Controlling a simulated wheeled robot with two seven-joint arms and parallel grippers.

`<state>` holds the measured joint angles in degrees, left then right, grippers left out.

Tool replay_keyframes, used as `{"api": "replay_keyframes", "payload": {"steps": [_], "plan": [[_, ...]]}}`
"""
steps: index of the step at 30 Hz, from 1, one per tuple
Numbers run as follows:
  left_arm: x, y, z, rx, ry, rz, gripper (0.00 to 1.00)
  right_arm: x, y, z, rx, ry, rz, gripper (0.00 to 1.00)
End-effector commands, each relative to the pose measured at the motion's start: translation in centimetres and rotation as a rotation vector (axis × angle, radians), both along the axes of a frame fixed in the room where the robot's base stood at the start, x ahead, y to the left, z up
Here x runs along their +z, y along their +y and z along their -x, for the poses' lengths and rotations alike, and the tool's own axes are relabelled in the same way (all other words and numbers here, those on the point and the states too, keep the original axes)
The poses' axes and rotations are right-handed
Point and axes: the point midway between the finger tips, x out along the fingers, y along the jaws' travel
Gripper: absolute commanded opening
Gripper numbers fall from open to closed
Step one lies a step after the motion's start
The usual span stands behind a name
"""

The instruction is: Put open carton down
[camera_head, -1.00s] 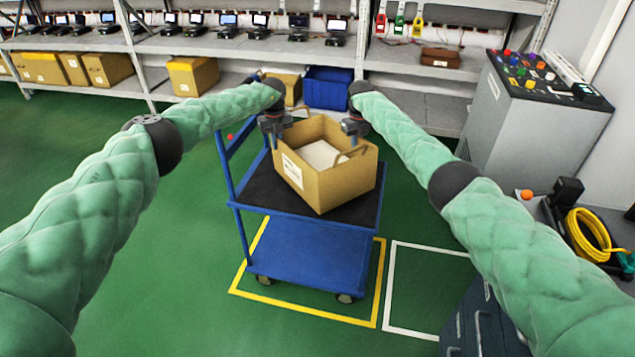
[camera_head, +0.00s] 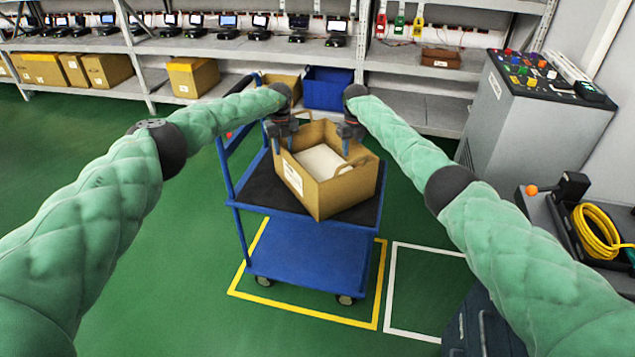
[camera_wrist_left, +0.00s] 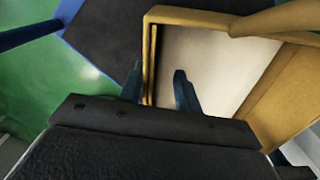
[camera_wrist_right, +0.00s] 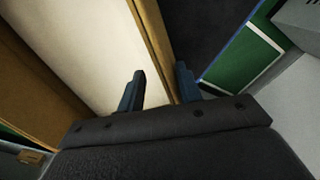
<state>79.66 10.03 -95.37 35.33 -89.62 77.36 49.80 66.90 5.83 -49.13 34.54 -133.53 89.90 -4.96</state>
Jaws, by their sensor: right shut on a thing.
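The open carton (camera_head: 341,194) is a brown box with a white label on its front left side. It sits upright over the dark top deck (camera_head: 250,187) of the blue trolley (camera_head: 310,255) and appears to rest on it. A pale flat item (camera_head: 320,160) lies inside. My left gripper (camera_head: 284,146) is at the carton's left wall; in the left wrist view its fingers (camera_wrist_left: 158,92) stand apart on either side of the wall, with a gap. My right gripper (camera_head: 347,147) is shut on the right wall, also seen between its fingers in the right wrist view (camera_wrist_right: 160,90).
A blue bin (camera_head: 327,88) and more cartons (camera_head: 192,78) stand on the lower shelf behind. A grey control cabinet (camera_head: 535,125) is at the right, near a yellow cable coil (camera_head: 597,232). Yellow and white floor outlines surround and adjoin the trolley.

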Motion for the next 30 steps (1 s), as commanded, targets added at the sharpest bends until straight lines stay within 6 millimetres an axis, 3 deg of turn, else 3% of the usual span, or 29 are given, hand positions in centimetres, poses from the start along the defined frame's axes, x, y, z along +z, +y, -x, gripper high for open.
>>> {"api": "replay_keyframes", "payload": {"steps": [17, 30], "plan": [[0.8, 0.8, -0.2, 0.008, -0.001, -0.007, 0.29, 0.1, -0.6, -0.1, -0.005, 0.002, 0.004, 0.29], [8.4, 0.8, -0.2, 0.008, -0.002, -0.006, 0.29, 0.0, -0.7, -0.1, -0.006, 0.003, 0.006, 0.29]]}}
